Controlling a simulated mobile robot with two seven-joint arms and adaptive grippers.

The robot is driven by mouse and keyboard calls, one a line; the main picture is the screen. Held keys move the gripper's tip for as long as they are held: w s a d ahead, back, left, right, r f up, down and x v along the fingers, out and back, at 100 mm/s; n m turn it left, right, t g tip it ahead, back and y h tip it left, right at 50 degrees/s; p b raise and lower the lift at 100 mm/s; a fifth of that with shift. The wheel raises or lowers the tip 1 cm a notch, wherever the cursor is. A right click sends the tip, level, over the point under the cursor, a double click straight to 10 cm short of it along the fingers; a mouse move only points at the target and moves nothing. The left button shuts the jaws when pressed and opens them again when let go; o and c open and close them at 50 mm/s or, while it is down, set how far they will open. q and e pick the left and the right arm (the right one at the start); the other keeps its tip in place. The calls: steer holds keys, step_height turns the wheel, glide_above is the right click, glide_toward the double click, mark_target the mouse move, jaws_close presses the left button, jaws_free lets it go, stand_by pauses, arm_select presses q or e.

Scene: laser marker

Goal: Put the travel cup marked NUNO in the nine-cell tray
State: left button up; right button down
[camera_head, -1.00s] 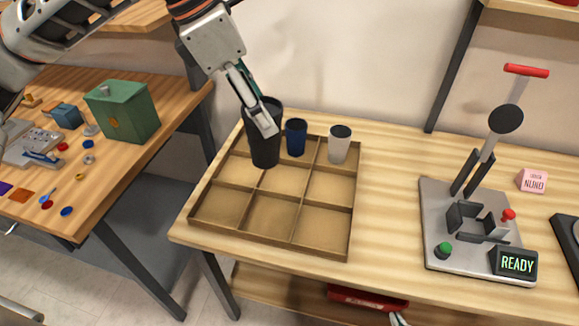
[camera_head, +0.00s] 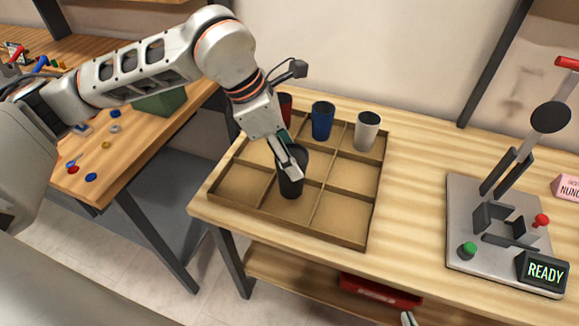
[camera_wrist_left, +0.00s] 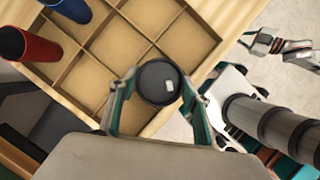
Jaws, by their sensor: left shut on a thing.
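My left gripper (camera_head: 289,164) is shut on a black travel cup (camera_head: 292,183), one finger at either side of its rim. The cup is upright over the nine-cell tray (camera_head: 365,247), near its middle and front cells. I cannot tell whether its base touches the tray floor. In the left wrist view the black lid (camera_wrist_left: 158,84) sits between the fingers (camera_wrist_left: 157,97), with a small pale mark on it. No name is readable on the cup.
Red (camera_head: 286,104), blue (camera_head: 322,120) and white (camera_head: 367,130) cups stand in the tray's back row. A laser marker (camera_head: 500,235) reading READY stands on the right, with a pink NUNO block (camera_head: 568,188) beside it. Bare tabletop (camera_head: 418,190) lies between tray and marker.

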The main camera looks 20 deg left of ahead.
arm_select(q)
steer(key=shift+f, duration=2)
steer(key=shift+f, duration=0.15)
steer(key=o, duration=0.7)
